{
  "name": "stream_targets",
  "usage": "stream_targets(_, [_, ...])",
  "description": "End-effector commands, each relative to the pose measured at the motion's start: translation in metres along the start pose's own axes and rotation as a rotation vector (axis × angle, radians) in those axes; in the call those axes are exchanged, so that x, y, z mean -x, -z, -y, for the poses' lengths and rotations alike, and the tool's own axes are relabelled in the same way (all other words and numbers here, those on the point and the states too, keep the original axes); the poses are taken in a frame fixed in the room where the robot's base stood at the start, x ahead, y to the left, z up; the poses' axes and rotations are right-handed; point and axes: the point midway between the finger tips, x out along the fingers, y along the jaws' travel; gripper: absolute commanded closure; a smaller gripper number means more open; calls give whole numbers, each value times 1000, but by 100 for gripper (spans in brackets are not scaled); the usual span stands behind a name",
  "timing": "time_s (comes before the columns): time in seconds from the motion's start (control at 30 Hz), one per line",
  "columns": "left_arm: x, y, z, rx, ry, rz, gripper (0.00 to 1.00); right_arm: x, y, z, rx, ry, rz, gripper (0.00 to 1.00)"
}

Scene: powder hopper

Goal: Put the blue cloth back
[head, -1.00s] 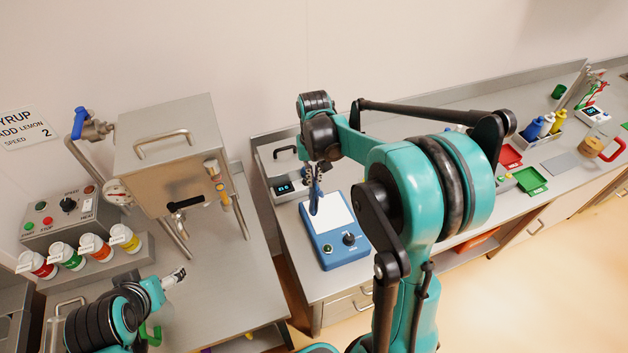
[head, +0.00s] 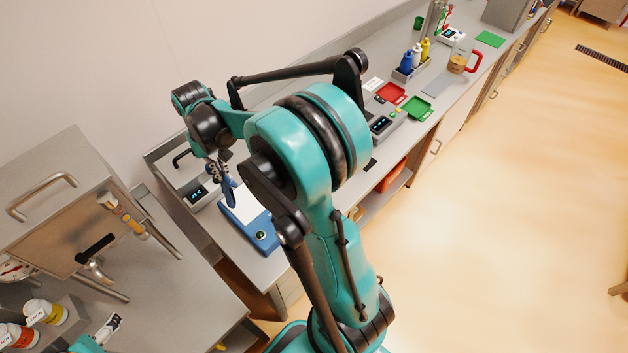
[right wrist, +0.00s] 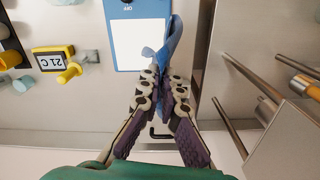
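The blue cloth (right wrist: 168,48) hangs bunched between the fingertips of my right gripper (right wrist: 163,82) in the right wrist view. In the head view the cloth (head: 229,189) hangs below my right gripper (head: 220,166), over the blue device with a white top plate (head: 242,207). The fingers are shut on it. I cannot tell whether the cloth touches the device. My left gripper (head: 108,328) is at the lower left edge of the head view, over the steel counter; its fingers are too small and cut off to read.
The steel hopper box (head: 60,200) with handle and tap stands at left. Label bottles (head: 45,312) stand below it. Along the far counter are a red tray (head: 391,93), a green tray (head: 418,108), squeeze bottles (head: 415,55) and a jug with red handle (head: 461,60). A small display unit (head: 197,194) is beside the blue device.

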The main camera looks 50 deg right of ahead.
Motion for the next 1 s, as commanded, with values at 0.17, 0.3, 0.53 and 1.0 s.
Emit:
stream_targets(0.17, [-7,-5,0,0,0,0,24,-8,-3,-33,-6,0,0,100])
stream_targets(0.3, [-16,-11,0,0,0,0,24,-19,-6,-75,-9,0,0,100])
stream_targets(0.53, [-32,-23,0,0,0,0,24,-38,-12,-145,-9,0,0,100])
stream_targets(1.0, [-77,-55,0,0,0,0,24,-101,-22,-280,-6,0,0,100])
